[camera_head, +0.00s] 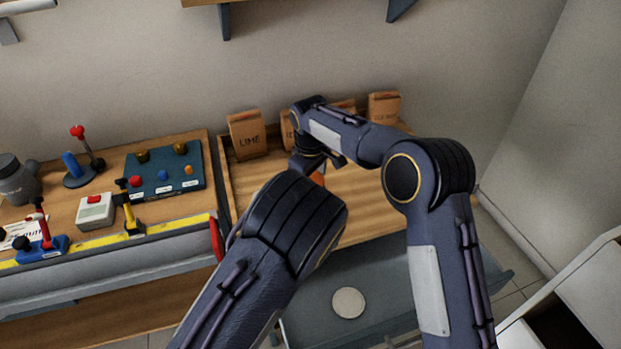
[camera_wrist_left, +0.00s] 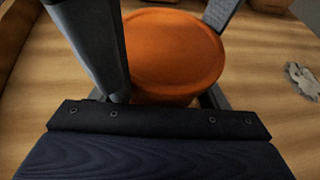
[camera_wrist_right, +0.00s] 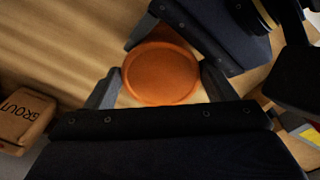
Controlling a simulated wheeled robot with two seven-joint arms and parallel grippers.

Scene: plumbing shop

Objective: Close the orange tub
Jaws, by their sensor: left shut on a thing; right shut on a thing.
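The orange tub (camera_wrist_left: 165,99) stands on the wooden bench top; only a sliver of orange (camera_head: 318,179) shows in the head view. A round orange lid (camera_wrist_left: 172,48) with a raised rim lies over its top; it also shows in the right wrist view (camera_wrist_right: 161,73). I cannot tell whether it is fully seated. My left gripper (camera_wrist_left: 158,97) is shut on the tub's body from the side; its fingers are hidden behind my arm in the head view. My right gripper (camera_wrist_right: 160,88) is shut on the lid, with a finger on each side of it.
Paper bags, one marked LIME (camera_head: 248,137), stand along the back of the bench; a GROUT bag (camera_wrist_right: 22,112) is near the tub. A grey jagged piece (camera_wrist_left: 302,80) lies to the right. A control panel (camera_head: 165,172) and levers are at left. My two arms are close together.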

